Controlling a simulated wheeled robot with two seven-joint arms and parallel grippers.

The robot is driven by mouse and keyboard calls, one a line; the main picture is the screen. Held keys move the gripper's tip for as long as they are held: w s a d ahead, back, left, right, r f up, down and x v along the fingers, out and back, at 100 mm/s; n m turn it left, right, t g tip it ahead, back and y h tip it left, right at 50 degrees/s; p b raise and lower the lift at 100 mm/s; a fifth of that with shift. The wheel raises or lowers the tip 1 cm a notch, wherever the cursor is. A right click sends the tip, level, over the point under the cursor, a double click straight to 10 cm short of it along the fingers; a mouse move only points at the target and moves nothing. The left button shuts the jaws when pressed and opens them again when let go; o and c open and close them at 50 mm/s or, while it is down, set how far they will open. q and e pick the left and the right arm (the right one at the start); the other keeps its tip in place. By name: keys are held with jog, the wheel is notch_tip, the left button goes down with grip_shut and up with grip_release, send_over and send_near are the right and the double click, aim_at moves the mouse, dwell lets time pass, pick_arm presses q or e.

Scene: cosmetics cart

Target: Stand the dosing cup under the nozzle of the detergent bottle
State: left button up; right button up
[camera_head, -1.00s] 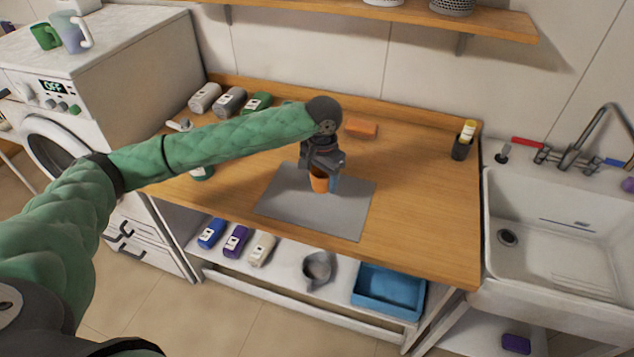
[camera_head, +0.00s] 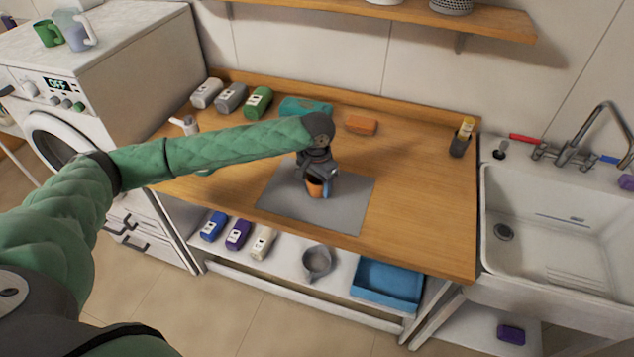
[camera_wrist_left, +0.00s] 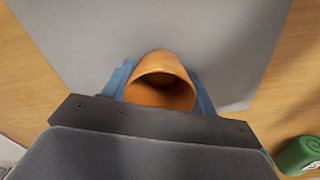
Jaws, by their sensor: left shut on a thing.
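The orange dosing cup (camera_head: 314,187) is between the fingers of my left gripper (camera_head: 318,184), over the grey mat (camera_head: 345,205). In the left wrist view the cup (camera_wrist_left: 160,88) shows its open mouth, with the blue fingers on both sides. I cannot tell whether its base touches the mat. A white bottle with a nozzle-like top (camera_head: 188,125), seemingly the detergent bottle, stands at the left of the counter, its lower part hidden behind my left forearm. My right gripper is out of view.
Grey and green bottles (camera_head: 257,102), a teal box (camera_head: 305,107) and an orange block (camera_head: 361,124) lie along the back of the wooden counter. A dark holder (camera_head: 459,146) stands at the right, by the sink. The counter right of the mat is clear.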

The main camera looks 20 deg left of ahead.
pick_arm(q)
jog(key=o, duration=0.9)
jog(key=shift+o, duration=0.2)
